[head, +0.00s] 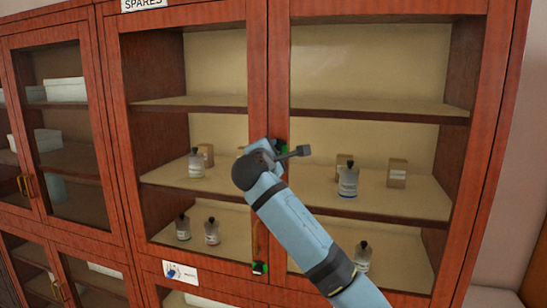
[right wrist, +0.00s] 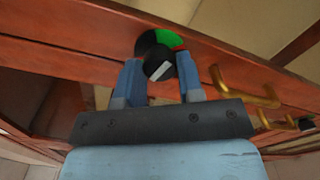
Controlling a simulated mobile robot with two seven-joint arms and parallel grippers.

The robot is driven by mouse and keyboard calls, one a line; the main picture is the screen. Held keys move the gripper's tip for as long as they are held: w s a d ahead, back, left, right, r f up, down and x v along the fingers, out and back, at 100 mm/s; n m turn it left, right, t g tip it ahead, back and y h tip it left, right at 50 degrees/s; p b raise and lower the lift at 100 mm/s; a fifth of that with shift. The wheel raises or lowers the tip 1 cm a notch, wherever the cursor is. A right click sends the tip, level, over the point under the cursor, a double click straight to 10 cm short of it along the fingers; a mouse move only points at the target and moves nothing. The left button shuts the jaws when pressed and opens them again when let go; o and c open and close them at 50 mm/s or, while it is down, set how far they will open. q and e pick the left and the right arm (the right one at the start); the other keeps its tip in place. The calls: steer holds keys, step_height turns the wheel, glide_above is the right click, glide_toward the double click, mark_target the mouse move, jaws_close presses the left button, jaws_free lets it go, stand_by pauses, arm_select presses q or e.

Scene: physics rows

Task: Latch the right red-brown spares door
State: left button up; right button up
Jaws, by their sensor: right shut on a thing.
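The red-brown spares cabinet shows in the head view, with a left glazed door (head: 112,130) and a right glazed door (head: 400,108); both look closed. My right gripper (head: 274,148) is at the middle stiles where the doors meet. In the right wrist view its two blue fingers (right wrist: 161,75) are shut on a black latch knob (right wrist: 152,46) with a white mark. A green and red dial (right wrist: 168,37) shows behind the knob, green at the top and red at the right. The gripper hides most of this latch in the head view. My left gripper is not in view.
Brass handles (right wrist: 245,88) stick out beside my right gripper. A second black and green latch (head: 260,268) is low on the middle stile. Bottles (head: 348,181) and small boxes (head: 397,172) stand on shelves behind the glass. Another cabinet (head: 50,110) adjoins at the left.

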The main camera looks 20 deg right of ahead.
steer(key=shift+m+b, duration=4.05)
steer(key=shift+m, duration=3.45)
steer(key=shift+r, duration=0.1)
steer(key=o, duration=0.9)
